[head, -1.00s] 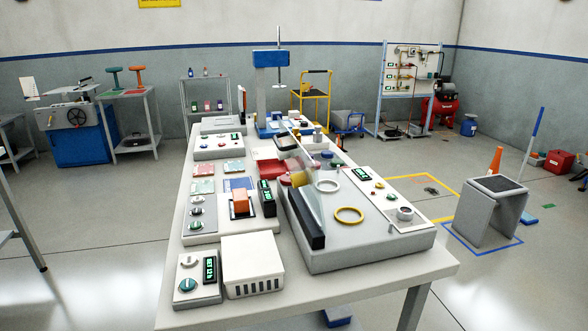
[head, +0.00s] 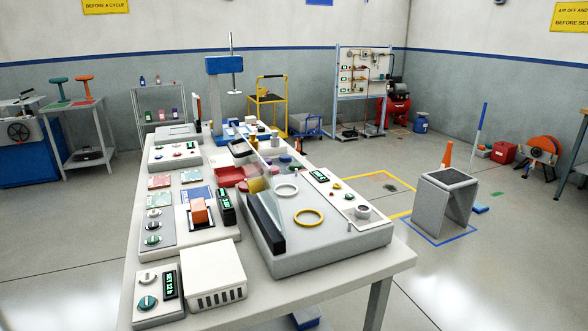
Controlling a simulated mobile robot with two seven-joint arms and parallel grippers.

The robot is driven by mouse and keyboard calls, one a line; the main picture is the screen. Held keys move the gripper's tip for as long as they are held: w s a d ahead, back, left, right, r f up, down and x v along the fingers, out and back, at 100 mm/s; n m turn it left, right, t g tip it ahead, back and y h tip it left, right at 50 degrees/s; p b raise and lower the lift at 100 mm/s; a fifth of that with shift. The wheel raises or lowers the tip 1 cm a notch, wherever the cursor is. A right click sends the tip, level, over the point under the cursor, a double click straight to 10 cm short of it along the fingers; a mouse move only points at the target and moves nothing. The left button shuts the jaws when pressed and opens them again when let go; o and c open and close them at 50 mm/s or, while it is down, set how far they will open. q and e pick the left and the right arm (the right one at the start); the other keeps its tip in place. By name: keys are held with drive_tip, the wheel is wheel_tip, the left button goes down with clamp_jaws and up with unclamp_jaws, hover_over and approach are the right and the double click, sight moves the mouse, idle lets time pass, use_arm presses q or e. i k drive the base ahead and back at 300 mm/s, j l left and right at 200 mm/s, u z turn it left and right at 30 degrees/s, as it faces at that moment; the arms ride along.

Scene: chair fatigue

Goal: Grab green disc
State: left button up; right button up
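A small green round piece (head: 296,167) lies on the long workbench (head: 345,280), toward its back right, behind the white ring (head: 286,190). It is small and partly crowded by its neighbours, so I cannot tell its exact shape. A yellow ring (head: 308,218) lies nearer, on the grey machine top. Neither of my grippers is in view.
A control strip (head: 340,194) lies to the right. A grey step stand (head: 443,205) is on the floor; the floor between it and the bench looks open.

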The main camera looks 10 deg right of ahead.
sight(293, 165)
drive_tip(key=z, duration=2.25)
drive_tip(key=i+z, duration=0.3)
drive_tip(key=i, duration=0.65)
drive_tip(key=i+u, duration=0.2)
drive_tip(key=i, duration=0.35)
drive_tip(key=i+l+u, duration=0.2)
drive_tip(key=i, duration=0.35)
drive_tip(key=i+u, duration=1.2)
drive_tip(key=i+j+u, duration=0.1)
drive_tip(key=u, duration=0.2)
drive_tip(key=i+l+u, duration=0.1)
drive_tip(key=i+u, duration=0.25)
drive_tip(key=i+j+u, duration=0.1)
drive_tip(key=i+u, duration=0.25)
drive_tip(key=i, duration=0.15)
drive_tip(key=i+u, duration=0.35)
drive_tip(key=i+l, duration=0.05)
drive_tip(key=i, duration=0.05)
